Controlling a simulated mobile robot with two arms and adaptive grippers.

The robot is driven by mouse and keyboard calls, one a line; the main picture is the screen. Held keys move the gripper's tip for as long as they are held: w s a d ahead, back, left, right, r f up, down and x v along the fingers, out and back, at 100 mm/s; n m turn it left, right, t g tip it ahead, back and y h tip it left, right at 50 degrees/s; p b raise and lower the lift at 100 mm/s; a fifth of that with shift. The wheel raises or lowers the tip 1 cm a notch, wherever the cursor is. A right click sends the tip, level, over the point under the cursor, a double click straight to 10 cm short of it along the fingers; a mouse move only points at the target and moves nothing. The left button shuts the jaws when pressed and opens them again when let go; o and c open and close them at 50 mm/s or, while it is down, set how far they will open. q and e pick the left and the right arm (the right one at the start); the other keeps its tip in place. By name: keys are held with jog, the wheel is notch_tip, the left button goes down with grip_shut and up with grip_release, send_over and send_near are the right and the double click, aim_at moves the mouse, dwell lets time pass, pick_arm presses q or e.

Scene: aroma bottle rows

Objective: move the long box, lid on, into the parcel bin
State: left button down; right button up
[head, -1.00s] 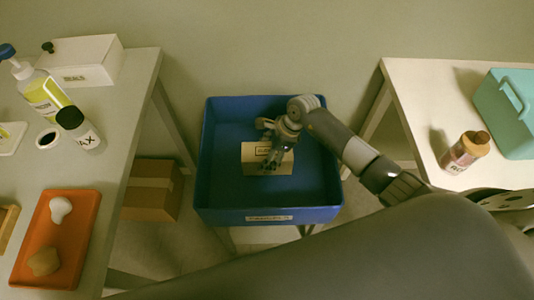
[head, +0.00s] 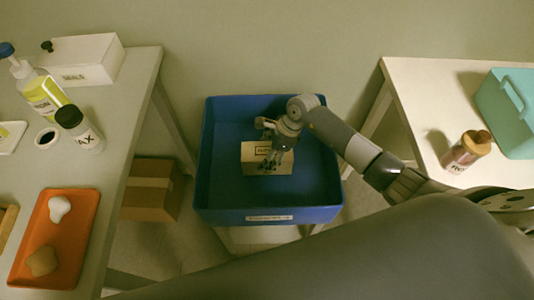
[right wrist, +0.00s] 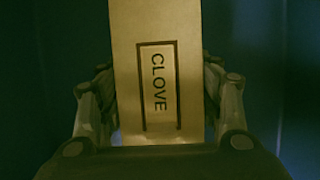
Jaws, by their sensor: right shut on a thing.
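The long box (head: 254,151) is pale cardboard with a framed dark label on top. In the right wrist view the box (right wrist: 193,40) reads "CLOVE" and sits between the fingers. My right gripper (head: 272,160) is shut on it, and both are inside the blue parcel bin (head: 268,215). The wrist view also shows the right gripper (right wrist: 160,115) with a finger on each side. The box top looks closed. I cannot tell whether the box touches the bin floor. My left gripper is not in view.
The left table holds a white "SEALS" box (head: 82,60), bottles and an orange tray (head: 85,215). The right table holds an amber jar (head: 465,152) and a teal crate (head: 512,105). A brown carton (head: 150,200) stands below the left table. The bin is otherwise empty.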

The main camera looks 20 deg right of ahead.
jog(key=shift+d+f+b, duration=0.15)
jog(key=shift+f+b, duration=0.6)
dwell(0.7)
jog(key=o, duration=1)
jog(key=shift+o, duration=0.8)
jog(key=shift+f, duration=0.1)
